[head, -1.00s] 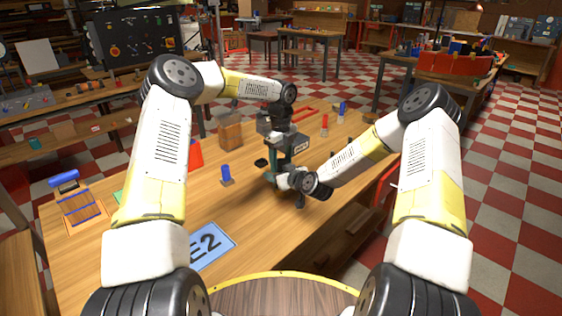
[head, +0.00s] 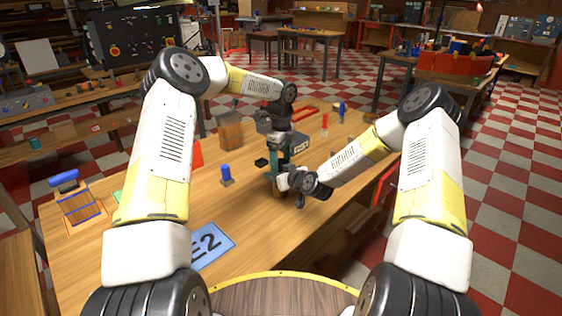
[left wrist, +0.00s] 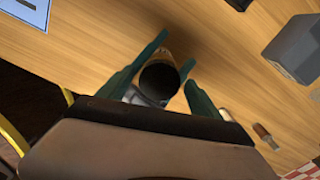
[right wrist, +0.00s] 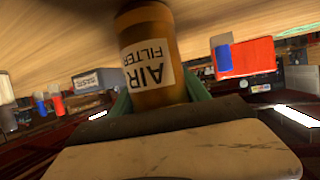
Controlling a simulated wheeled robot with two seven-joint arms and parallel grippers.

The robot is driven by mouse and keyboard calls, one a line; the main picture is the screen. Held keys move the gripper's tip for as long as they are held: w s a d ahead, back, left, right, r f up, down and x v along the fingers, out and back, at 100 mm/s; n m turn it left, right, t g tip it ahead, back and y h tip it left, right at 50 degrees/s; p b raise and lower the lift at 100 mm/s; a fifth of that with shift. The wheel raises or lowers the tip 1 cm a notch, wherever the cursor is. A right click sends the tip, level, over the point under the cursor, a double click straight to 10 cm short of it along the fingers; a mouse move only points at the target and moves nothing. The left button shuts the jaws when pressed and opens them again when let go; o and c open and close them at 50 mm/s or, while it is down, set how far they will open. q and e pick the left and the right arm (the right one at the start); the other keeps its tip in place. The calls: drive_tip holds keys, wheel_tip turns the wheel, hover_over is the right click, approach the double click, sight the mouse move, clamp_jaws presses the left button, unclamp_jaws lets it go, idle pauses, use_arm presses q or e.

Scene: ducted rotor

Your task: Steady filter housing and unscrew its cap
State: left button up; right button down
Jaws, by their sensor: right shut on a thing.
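The filter housing is an amber-brown cylinder with a white "AIR FILTER" label, upside down in the right wrist view (right wrist: 152,52). It stands on the bench, mostly hidden by my grippers in the head view. My right gripper (head: 284,182) is shut on the housing from the side. The left wrist view looks down on the housing's dark round top (left wrist: 158,80); I cannot tell whether this is the cap. My left gripper (head: 279,168) points down above the housing, its teal fingers (left wrist: 163,82) apart on either side of the top, with gaps showing.
A grey labelled box (head: 299,143) stands just behind the grippers.

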use_arm(q)
wheel_tip(320, 180, up, 4)
drive_tip(key=shift+r, duration=0.25)
drive_tip(key=shift+c, duration=0.5)
drive_tip(key=shift+s+d+r+m, duration=0.1)
drive_tip(key=shift+d+r+m, duration=0.05)
drive_tip(key=shift+r+m, duration=1.35)
wheel_tip(320, 180, down, 8)
drive_tip(key=shift+r, duration=0.2)
